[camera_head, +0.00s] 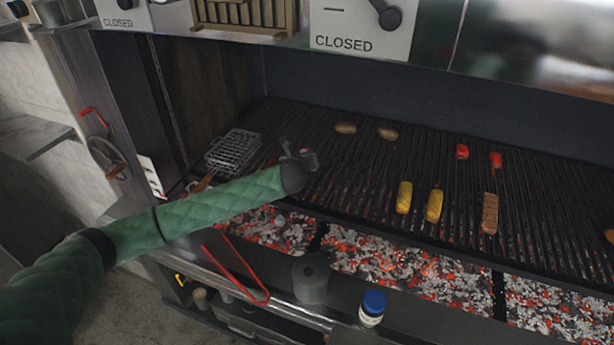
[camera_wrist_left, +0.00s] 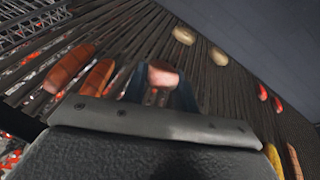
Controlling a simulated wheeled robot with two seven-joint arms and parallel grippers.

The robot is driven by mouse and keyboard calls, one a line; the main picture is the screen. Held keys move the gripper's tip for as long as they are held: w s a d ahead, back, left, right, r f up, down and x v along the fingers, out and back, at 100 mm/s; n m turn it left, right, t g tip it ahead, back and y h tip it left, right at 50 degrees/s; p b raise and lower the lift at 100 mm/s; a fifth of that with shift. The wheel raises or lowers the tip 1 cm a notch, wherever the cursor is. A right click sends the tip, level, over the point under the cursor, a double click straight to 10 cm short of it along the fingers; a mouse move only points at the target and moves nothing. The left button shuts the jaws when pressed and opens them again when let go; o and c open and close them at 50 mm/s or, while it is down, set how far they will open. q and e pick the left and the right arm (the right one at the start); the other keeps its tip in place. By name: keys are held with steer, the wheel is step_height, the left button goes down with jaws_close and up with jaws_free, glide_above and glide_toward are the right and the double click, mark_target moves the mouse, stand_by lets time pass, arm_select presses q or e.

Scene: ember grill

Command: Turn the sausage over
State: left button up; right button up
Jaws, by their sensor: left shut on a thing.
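My left gripper (camera_head: 300,158) reaches over the left part of the grill from a green-sleeved arm. In the left wrist view the gripper (camera_wrist_left: 160,88) is shut on a pinkish-brown sausage (camera_wrist_left: 164,76), with only its end showing between the fingers. I cannot tell whether the held sausage touches the grate. Two browned, scored sausages (camera_wrist_left: 68,68) (camera_wrist_left: 98,77) lie on the grate to its left in the wrist view. My arm hides that area in the head view. Another scored sausage (camera_head: 490,213) lies at the right. My right gripper is not in view.
The grill grate (camera_head: 345,180) also holds two corn pieces (camera_head: 404,197) (camera_head: 434,205), two red peppers (camera_head: 462,151) (camera_head: 495,160) and two potatoes (camera_head: 345,128) (camera_head: 387,134). A wire basket (camera_head: 232,151) stands at left. Glowing coals (camera_head: 390,262) lie below. A blue-capped jar (camera_head: 373,308) stands in front.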

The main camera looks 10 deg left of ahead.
arm_select(q)
steer(key=m, duration=0.2)
steer(key=m+h, duration=0.1)
steer(key=shift+w+a+r, duration=0.15)
steer(key=shift+r, duration=0.1)
steer(key=shift+f+m+g, duration=0.2)
steer(key=shift+m+g, duration=0.2)
steer(key=shift+m, duration=0.2)
steer(key=f, duration=0.1)
steer(key=w+f+b, duration=0.1)
steer(key=f, duration=0.3)
steer(key=shift+w+b, duration=0.35)
steer(key=shift+f, duration=0.15)
steer(key=o, duration=0.6)
steer(key=shift+c, duration=0.2)
